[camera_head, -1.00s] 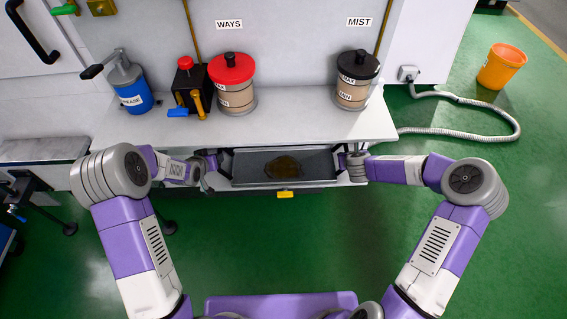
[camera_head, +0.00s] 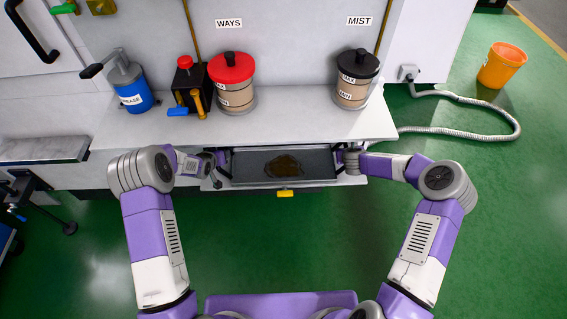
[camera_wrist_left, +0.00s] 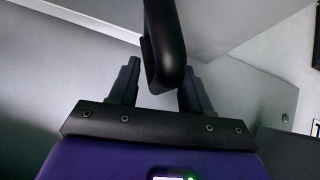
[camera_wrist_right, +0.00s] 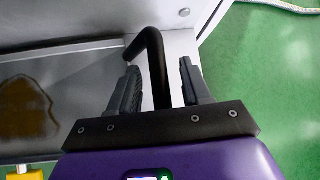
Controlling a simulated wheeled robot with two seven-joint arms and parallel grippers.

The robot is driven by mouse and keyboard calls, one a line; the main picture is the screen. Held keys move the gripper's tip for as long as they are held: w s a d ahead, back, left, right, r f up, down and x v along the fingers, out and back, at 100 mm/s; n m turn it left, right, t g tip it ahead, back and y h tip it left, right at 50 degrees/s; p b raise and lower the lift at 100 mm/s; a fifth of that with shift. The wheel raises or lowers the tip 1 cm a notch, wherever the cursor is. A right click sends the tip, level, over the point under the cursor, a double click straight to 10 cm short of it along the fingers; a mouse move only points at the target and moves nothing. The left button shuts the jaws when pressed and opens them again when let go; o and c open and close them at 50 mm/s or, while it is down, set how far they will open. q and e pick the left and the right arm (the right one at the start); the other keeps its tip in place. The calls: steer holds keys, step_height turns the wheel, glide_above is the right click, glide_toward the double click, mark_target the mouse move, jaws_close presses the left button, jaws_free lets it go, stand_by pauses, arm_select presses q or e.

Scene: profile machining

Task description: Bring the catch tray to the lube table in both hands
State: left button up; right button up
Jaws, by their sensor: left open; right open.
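The catch tray (camera_head: 320,163) is a shallow dark grey tray with a brown oily puddle (camera_head: 284,166) in it. It sits in the recess under the lube table's top (camera_head: 290,122). My left gripper (camera_head: 217,160) is at the tray's left end; in the left wrist view its open fingers (camera_wrist_left: 158,88) stand on both sides of a black handle (camera_wrist_left: 162,45). My right gripper (camera_head: 344,160) is at the right end; in the right wrist view its open fingers (camera_wrist_right: 160,85) stand on both sides of a black bar handle (camera_wrist_right: 155,65). Contact with either handle cannot be told.
On the table top stand a blue grease pump (camera_head: 131,90), a red-lidded pot (camera_head: 233,85) and a black-lidded pot (camera_head: 355,82). A yellow tab (camera_head: 285,193) shows below the tray's front. An orange bin (camera_head: 501,66) and a hose (camera_head: 470,137) lie right. Green floor in front is clear.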

arm_select(q)
jaws_close()
arm_select(e)
jaws_close()
stand_by(0.9)
arm_select(q)
steer(key=shift+w+r, duration=0.2)
steer(key=shift+r, duration=0.05)
arm_select(e)
steer(key=shift+w+r, duration=0.1)
steer(key=shift+r, duration=0.1)
